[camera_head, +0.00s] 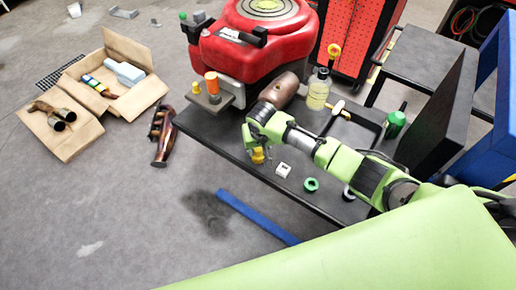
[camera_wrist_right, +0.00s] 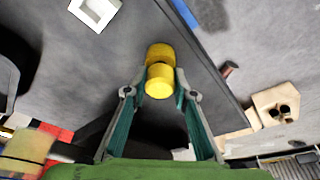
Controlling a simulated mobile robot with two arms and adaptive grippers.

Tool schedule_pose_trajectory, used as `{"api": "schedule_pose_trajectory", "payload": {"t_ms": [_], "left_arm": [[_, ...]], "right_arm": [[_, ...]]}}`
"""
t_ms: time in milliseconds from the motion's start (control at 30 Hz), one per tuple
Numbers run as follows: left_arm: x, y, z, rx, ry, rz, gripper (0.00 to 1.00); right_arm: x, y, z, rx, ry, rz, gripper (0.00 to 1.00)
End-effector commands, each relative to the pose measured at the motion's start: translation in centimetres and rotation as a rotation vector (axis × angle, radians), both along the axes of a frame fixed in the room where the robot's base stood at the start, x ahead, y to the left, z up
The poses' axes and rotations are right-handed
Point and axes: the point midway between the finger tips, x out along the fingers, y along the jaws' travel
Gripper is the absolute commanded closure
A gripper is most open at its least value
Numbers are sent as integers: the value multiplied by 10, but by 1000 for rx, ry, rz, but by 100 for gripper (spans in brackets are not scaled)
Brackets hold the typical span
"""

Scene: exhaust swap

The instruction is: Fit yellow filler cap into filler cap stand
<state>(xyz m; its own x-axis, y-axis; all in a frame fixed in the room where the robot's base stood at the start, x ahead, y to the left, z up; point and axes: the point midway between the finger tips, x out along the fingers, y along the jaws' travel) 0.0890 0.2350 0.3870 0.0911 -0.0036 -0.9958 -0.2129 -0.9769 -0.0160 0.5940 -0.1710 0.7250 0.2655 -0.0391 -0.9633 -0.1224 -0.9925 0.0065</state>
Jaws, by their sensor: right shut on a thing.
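The yellow filler cap (camera_head: 258,156) shows under my right gripper (camera_head: 256,142), over the left part of the dark tabletop. In the right wrist view the cap (camera_wrist_right: 160,82) sits between the fingertips of my right gripper (camera_wrist_right: 160,92), which is shut on it. A wider yellow round part shows just beyond the held part. I cannot tell whether the cap touches the tabletop. A small white square block with an opening (camera_head: 283,170) lies right of the cap; it also shows in the wrist view (camera_wrist_right: 95,10). I cannot tell which thing is the filler cap stand. My left gripper is not in view.
A green ring-like piece (camera_head: 311,184) lies on the dark table (camera_head: 222,140). A red engine (camera_head: 255,45), a brown muffler (camera_head: 279,90) and a bottle of yellow liquid (camera_head: 318,93) stand behind my gripper. An orange-topped part (camera_head: 212,84) is to the left.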

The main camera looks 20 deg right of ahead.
Motion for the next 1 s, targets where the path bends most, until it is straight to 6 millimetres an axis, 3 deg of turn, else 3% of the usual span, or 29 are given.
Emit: {"api": "schedule_pose_trajectory", "payload": {"t_ms": [567,600,667,1000], "left_arm": [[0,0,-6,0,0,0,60],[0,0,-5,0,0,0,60],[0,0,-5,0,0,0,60],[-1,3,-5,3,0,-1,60]], "right_arm": [[0,0,-12,1,-1,0,93],[0,0,-11,1,-1,1,70],[0,0,-11,0,-1,1,56],[0,0,-11,0,-1,1,56]]}}
